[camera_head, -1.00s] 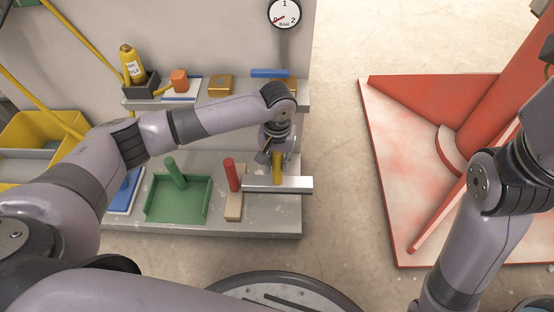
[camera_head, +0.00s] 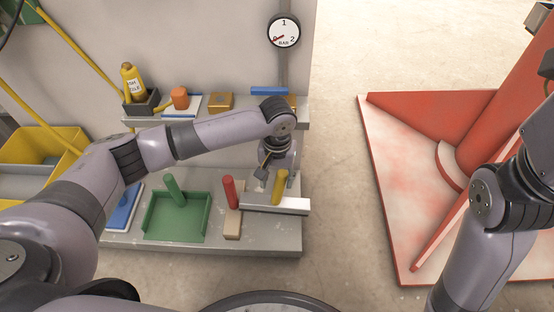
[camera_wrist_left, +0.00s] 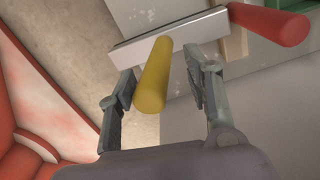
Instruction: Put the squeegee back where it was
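The squeegee has a yellow handle and a long pale metal bar (camera_head: 290,206). It is at the right end of the lower grey shelf (camera_head: 270,240), with the handle tilted. Its bar reaches the red-handled tool (camera_head: 231,192); I cannot tell whether they touch. My left gripper (camera_head: 277,180) is open at the handle. In the left wrist view, the squeegee handle (camera_wrist_left: 154,75) stands between the spread fingers of the left gripper (camera_wrist_left: 160,85), with gaps on both sides. My right gripper is out of view; only that arm shows at the right.
A green tray (camera_head: 185,232) with a green-handled tool and a blue tool (camera_head: 122,210) are left along the lower shelf. The upper shelf holds a yellow bottle (camera_head: 132,82), an orange item (camera_head: 180,97) and a blue bar (camera_head: 269,91). A red structure (camera_head: 420,190) stands right, across open floor.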

